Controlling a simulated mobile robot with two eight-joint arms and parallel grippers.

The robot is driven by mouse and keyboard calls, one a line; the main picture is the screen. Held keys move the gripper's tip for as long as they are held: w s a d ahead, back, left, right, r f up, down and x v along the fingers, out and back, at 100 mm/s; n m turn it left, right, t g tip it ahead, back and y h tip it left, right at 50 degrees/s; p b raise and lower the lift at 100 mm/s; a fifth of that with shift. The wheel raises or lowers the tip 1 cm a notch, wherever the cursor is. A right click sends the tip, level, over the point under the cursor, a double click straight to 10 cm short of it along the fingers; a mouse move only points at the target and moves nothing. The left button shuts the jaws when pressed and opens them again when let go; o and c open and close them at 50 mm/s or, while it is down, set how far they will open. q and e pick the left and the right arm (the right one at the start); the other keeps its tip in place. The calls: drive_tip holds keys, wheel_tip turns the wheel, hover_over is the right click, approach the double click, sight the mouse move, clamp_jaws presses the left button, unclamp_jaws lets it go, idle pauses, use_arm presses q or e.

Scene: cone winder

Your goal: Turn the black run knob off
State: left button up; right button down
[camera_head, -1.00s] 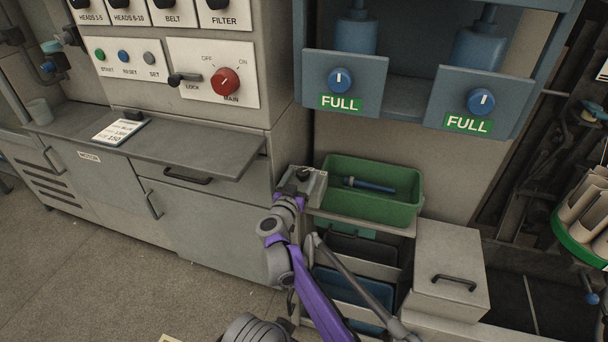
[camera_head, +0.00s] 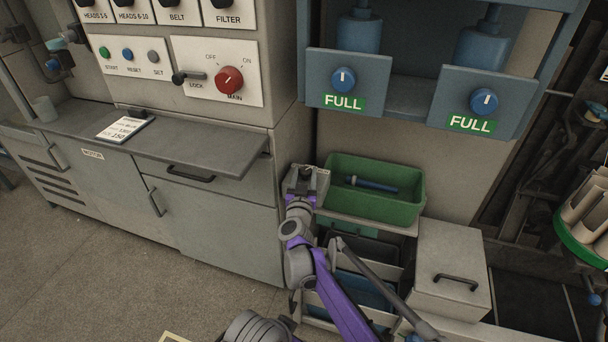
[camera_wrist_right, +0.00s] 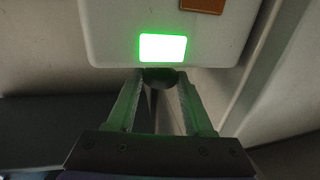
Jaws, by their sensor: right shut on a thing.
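The black run knob (camera_wrist_right: 160,78) shows in the right wrist view as a dark round piece between my fingertips, just below a lit green lamp (camera_wrist_right: 162,47) on a pale box face. My right gripper (camera_wrist_right: 161,86) is shut on it. The fingers and their shadow hide much of the knob, and I cannot tell which way it points. In the head view the small grey box (camera_head: 321,182) stands left of the green bin, with my right gripper (camera_head: 303,188) at its front. My left gripper is not in view.
The green bin (camera_head: 420,195) holding a blue tool (camera_head: 371,185) sits close right of the box. A grey cabinet (camera_head: 220,222) with a worktop (camera_head: 205,148) is at left. A lidded grey box (camera_head: 450,262) stands at lower right. Open floor is at lower left.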

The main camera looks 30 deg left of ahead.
drive_tip(key=shift+w+r+n+g+y+b, duration=0.1)
drive_tip(key=shift+n+g+y+b, duration=0.5)
drive_tip(key=shift+y, duration=0.5)
drive_tip(key=shift+d+n+y, duration=0.1)
drive_tip(key=shift+n+y, duration=0.2)
drive_tip(key=shift+n, duration=0.1)
drive_tip(key=shift+c, duration=1.4)
unclamp_jaws()
drive_tip(key=p+v, duration=0.1)
drive_tip(key=v, duration=1)
drive_tip(key=shift+p, duration=0.3)
drive_tip(key=shift+r, duration=0.1)
drive_tip(key=shift+c, duration=0.2)
